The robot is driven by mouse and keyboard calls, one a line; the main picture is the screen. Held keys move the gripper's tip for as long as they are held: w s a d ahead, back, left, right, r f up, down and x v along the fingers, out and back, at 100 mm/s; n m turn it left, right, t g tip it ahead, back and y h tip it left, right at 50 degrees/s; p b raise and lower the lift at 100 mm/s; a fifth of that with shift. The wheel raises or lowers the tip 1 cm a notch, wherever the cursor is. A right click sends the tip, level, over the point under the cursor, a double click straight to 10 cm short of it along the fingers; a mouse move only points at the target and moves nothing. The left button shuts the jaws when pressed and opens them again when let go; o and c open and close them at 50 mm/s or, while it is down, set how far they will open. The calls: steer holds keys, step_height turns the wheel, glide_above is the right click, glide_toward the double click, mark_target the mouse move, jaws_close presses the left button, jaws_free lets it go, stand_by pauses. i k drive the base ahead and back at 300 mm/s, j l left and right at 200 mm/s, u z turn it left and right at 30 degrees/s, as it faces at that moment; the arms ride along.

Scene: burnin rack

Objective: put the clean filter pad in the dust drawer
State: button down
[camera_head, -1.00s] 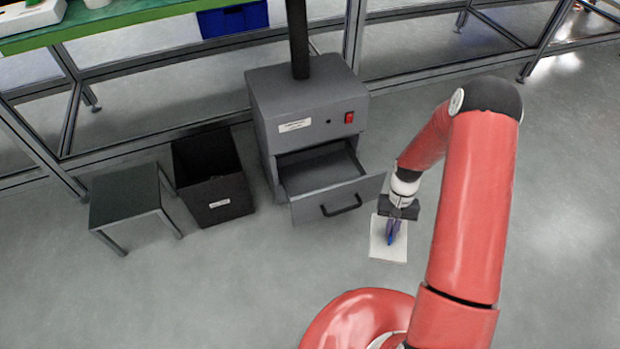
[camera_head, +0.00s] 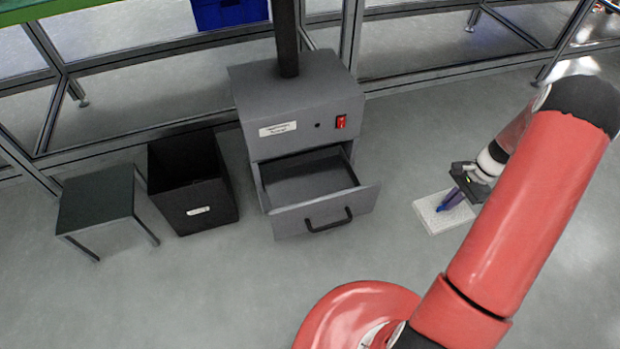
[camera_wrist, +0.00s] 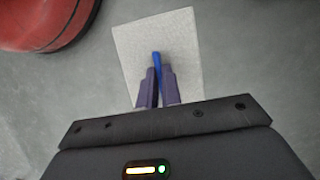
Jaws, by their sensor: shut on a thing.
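The white square filter pad (camera_head: 445,212) is held by my gripper (camera_head: 444,205), to the right of the grey cabinet, with clear floor beneath it in view. In the wrist view, the pad (camera_wrist: 183,40) lies beyond the fingertips, and my gripper (camera_wrist: 157,75) is shut on a blue tab on the pad. The dust drawer (camera_head: 327,209) is pulled out of the cabinet's lower front and its visible inside is empty. It has a black handle. My gripper and the pad are right of the drawer, apart from it.
The grey cabinet (camera_head: 297,105) has a red switch and a dark pipe on top. A black open bin (camera_head: 212,205) and a low dark table (camera_head: 97,198) stand to its left. A metal-framed rack runs behind. The floor in front and right is clear.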

mark_target(315, 196)
steer(key=i+j, duration=0.45)
steer(key=i, duration=0.2)
steer(key=k+j, duration=0.15)
steer(key=j, duration=0.2)
steer(key=k+j+u, duration=0.1)
steer(key=j, duration=0.25)
steer(key=k+j, duration=0.2)
steer(key=j, duration=0.2)
